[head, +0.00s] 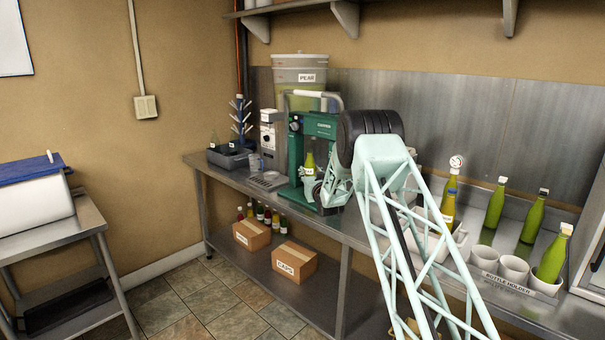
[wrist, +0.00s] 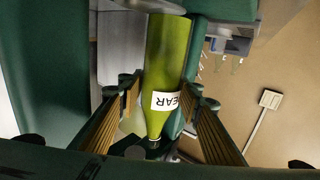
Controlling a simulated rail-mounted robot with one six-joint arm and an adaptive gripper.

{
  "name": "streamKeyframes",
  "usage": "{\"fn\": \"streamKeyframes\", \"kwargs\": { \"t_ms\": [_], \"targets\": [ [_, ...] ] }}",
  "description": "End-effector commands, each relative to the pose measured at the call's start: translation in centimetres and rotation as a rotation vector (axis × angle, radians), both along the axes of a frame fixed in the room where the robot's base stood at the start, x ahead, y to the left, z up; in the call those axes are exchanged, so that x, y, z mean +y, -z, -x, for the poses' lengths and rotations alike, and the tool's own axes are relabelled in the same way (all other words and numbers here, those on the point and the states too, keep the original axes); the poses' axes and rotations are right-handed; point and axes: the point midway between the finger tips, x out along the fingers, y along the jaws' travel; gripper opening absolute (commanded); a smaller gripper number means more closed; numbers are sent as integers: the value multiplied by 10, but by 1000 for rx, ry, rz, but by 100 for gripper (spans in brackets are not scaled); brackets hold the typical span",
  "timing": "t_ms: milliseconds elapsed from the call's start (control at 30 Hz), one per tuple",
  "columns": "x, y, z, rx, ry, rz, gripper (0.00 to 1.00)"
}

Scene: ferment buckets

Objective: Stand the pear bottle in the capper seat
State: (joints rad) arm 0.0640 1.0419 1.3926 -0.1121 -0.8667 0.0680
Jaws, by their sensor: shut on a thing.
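The green pear bottle (head: 310,160) is upright at the front of the green capper (head: 320,125) in the head view. In the wrist view the bottle (wrist: 168,55) runs between my gripper's fingers, with its PEAR label (wrist: 174,101) showing. My gripper (head: 318,186) is shut on the bottle. The gripper (wrist: 160,110) also shows in the wrist view, one finger on each side of the bottle's narrowing part. The bottle's base and the capper seat are mostly hidden in the head view, so I cannot tell whether the base rests in the seat.
A PEAR bucket (head: 299,72) stands behind the capper. A grey machine (head: 272,135) and a dark bin (head: 230,157) are to its left. A bottle holder (head: 496,281) and several green bottles (head: 496,203) stand right of my arm. Boxes (head: 294,261) lie on the lower shelf.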

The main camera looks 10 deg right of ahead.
Motion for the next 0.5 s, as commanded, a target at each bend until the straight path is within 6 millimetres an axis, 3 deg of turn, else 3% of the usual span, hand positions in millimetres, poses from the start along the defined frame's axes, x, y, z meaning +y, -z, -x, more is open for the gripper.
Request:
{"fn": "streamKeyframes", "kwargs": {
  "t_ms": [33, 500],
  "targets": [
    [-29, 8, 5, 10, 32, -10, 13],
    [-11, 5, 18, 6, 31, -9, 13]
  ]
}}
